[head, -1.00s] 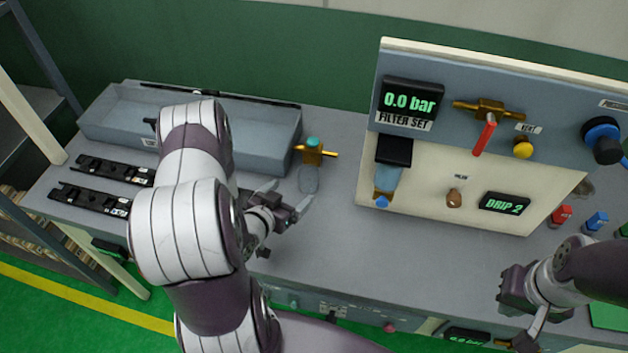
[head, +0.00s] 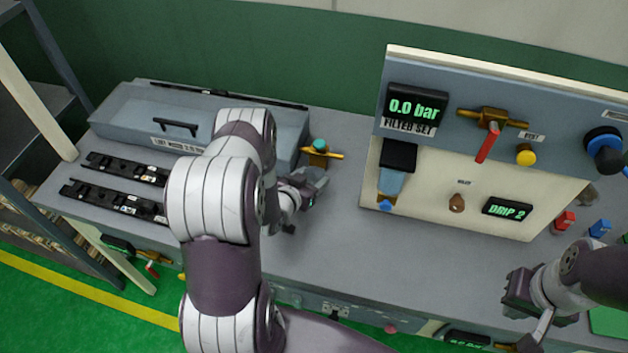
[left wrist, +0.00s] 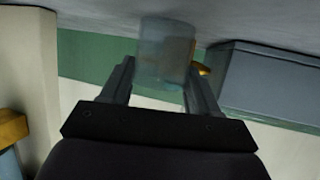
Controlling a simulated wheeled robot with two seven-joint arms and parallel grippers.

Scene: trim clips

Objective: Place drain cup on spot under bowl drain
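The drain cup, a clear, faintly tinted cylinder (left wrist: 163,50), sits between my left fingers in the left wrist view, with a finger against each side. In the head view my left gripper (head: 312,181) is low over the bench, in front of the brass valve, and the cup cannot be made out there. The filter bowl (head: 391,181) hangs under the black filter head on the panel, with a blue drain (head: 386,206) at its bottom. I cannot make out a marked spot below it. My right gripper (head: 522,305) is at the bench's front right; its finger opening is unclear.
A brass valve with a teal cap (head: 319,152) stands just behind my left gripper. A grey lidded box (head: 110,115) and black rails (head: 115,201) are at left. The upright panel (head: 440,190) stands at right. The bench between my left gripper and the panel is clear.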

